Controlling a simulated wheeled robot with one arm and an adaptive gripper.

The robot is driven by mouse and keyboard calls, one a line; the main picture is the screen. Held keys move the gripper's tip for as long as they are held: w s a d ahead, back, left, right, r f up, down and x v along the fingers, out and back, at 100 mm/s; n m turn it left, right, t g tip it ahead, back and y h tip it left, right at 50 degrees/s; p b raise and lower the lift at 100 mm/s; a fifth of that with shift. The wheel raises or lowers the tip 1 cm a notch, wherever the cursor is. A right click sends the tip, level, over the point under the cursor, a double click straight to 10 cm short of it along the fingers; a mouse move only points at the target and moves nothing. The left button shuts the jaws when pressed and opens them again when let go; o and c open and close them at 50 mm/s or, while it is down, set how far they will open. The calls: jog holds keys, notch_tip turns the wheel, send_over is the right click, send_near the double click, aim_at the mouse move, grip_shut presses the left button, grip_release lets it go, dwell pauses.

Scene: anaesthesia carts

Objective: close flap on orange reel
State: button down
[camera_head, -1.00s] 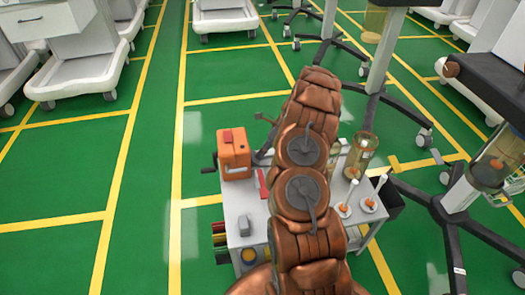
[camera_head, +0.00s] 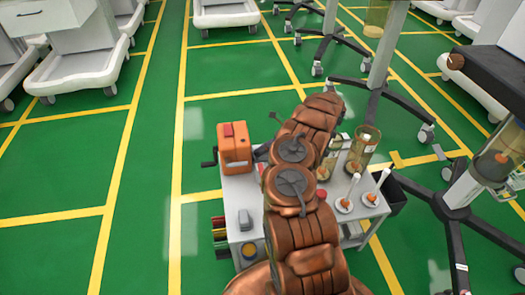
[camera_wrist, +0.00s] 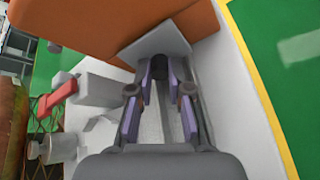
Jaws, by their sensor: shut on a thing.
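The orange reel (camera_head: 235,150) stands upright on the back left corner of a light grey cart top (camera_head: 233,195). It has a red piece on top and a dark crank (camera_head: 208,164) on its left side. In the wrist view the orange body (camera_wrist: 110,25) fills the top. A grey flap plate (camera_wrist: 165,42) lies against it. My gripper (camera_wrist: 160,72) has its fingertips at the plate's lower edge, closed on it around a dark part.
Amber jars (camera_head: 363,148) and white-handled items (camera_head: 345,203) stand at the cart's right. A red object (camera_wrist: 57,98) shows left of my fingers. Wheeled stands (camera_head: 375,85) are behind; green floor is free at left.

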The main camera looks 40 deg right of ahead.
jog(key=shift+a, duration=0.1)
jog(key=c, duration=1.1)
grip_release()
jog(key=shift+r, duration=0.1)
